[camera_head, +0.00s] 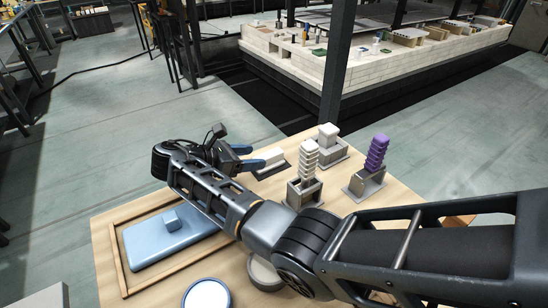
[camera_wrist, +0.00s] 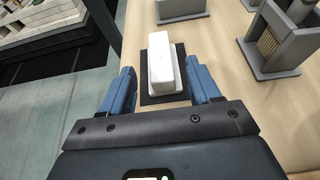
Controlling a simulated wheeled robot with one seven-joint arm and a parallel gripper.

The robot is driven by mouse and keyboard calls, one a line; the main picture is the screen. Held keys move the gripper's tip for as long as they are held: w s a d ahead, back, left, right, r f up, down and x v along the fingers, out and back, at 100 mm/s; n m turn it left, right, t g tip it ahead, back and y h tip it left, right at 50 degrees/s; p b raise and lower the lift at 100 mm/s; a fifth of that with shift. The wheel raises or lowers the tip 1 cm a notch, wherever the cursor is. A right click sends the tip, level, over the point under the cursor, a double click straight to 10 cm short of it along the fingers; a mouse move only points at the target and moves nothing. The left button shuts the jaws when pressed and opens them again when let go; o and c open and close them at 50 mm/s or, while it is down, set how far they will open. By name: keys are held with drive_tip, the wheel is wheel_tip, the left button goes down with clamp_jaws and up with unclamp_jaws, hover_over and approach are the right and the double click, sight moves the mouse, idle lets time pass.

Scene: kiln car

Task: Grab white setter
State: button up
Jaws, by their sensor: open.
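A white oblong block (camera_head: 271,156), which looks like the white setter, lies on a dark pad at the back left of the wooden table. In the wrist view the white setter (camera_wrist: 163,68) stands on the black pad (camera_wrist: 178,98), between my blue fingers. My gripper (camera_head: 251,156) is open, its fingers to either side of the near end of the setter. A gap shows on each side in the wrist view, wider on the left, where my gripper (camera_wrist: 160,80) also shows. The setter's lowest near edge is close to my gripper body.
A wooden frame with a blue slab (camera_head: 160,243) lies front left.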

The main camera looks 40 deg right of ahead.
sight(264, 156)
drive_tip(key=shift+p+x, duration=0.3)
drive_tip(key=shift+x, duration=2.85)
drive_tip(key=shift+s, duration=0.1)
drive_tip(key=shift+c, duration=0.4)
drive_tip(key=c, duration=0.8)
